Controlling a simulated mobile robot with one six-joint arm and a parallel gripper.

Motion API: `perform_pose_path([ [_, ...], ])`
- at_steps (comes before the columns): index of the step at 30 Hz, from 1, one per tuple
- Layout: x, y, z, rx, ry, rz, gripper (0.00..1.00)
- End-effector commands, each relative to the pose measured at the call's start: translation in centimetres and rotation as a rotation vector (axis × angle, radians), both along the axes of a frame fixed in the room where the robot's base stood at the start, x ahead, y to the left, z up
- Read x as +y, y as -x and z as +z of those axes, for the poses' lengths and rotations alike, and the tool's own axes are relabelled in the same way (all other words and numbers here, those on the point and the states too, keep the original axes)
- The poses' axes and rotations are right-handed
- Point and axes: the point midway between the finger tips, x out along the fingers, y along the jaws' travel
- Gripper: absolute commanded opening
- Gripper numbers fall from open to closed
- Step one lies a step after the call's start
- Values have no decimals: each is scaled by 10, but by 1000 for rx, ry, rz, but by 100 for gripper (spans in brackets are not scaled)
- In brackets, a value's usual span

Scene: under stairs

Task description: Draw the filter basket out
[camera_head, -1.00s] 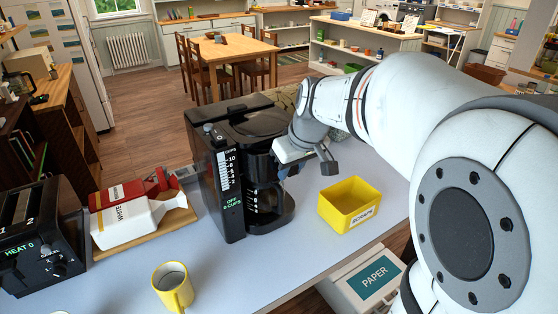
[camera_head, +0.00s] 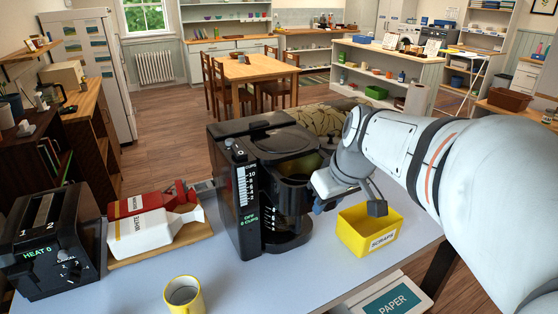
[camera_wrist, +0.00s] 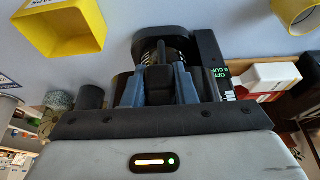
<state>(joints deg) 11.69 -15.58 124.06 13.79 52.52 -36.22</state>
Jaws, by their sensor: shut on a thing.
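The black coffee maker (camera_head: 236,200) stands on the pale counter, its display reading OFF, 0 CUPS. Its round lid (camera_head: 285,140) is over the brewing side. Below the lid, a yellowish gap shows above the dark filter basket (camera_head: 292,180), which is partly hidden. The carafe (camera_head: 280,222) with white marks is below it. My gripper (camera_head: 317,202) is at the right of the basket. In the wrist view its blue-grey fingers (camera_wrist: 160,80) are shut around a dark block, seemingly the basket's handle; the machine lies just beyond them.
A yellow SCRAPS bin (camera_head: 370,232) stands close under my arm on the right. A yellow mug (camera_head: 184,294) is at the front. A carton (camera_head: 150,234) on a wooden board and a black toaster (camera_head: 55,240) are on the left. The counter between mug and machine is clear.

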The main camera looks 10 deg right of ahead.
Motion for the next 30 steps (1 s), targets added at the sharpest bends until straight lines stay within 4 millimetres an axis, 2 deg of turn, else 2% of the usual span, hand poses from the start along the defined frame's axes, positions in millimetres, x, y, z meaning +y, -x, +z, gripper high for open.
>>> perform_pose_path([
  [30, -19, 58, 0, -1, 0, -2, 0],
])
